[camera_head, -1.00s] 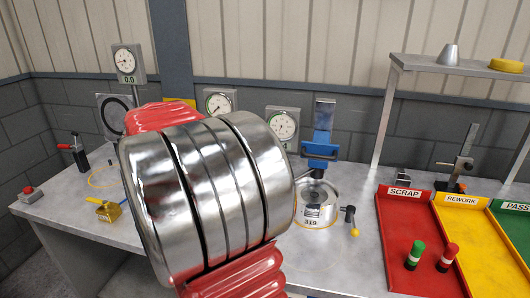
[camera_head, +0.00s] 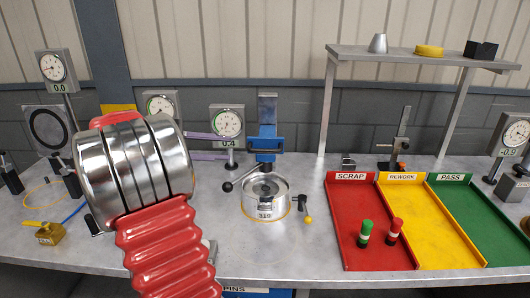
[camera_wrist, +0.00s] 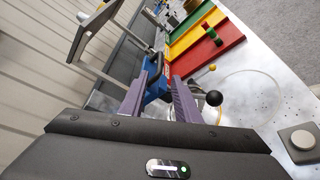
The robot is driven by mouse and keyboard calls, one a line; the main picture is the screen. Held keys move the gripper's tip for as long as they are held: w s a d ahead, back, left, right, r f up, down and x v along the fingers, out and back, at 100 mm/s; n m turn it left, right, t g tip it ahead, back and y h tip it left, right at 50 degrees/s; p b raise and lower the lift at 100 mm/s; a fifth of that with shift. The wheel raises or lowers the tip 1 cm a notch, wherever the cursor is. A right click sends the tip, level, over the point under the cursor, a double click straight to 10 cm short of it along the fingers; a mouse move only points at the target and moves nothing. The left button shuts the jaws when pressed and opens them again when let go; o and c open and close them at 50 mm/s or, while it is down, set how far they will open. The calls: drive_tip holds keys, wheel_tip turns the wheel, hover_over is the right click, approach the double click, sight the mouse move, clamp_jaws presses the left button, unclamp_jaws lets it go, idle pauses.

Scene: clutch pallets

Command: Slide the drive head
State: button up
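The drive head appears to be the blue block (camera_head: 266,143) on an upright behind a round silver fixture (camera_head: 266,196) marked 319. It also shows in the wrist view (camera_wrist: 156,88), just beyond and between my fingers. My gripper (camera_head: 226,146) has two purple fingers, spread apart and pointing right towards the blue block. In the head view their tips end left of the block, with a visible gap. In the wrist view the gripper (camera_wrist: 163,71) is open and holds nothing. My red and silver arm hides part of the bench at the left.
A gauge (camera_head: 226,123) reading 0.4 overlaps the fingers in the head view. A black-knobbed lever (camera_head: 228,187) juts left of the fixture. Red (camera_head: 372,258), yellow and green trays lie to the right. A shelf (camera_head: 410,58) stands behind. Bare bench lies in front of the fixture.

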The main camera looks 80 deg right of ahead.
sight(259, 151)
drive_tip(key=x, duration=1.3)
drive_tip(key=shift+s+f, duration=0.1)
drive_tip(key=shift+s, duration=0.05)
clamp_jaws()
idle(0.3)
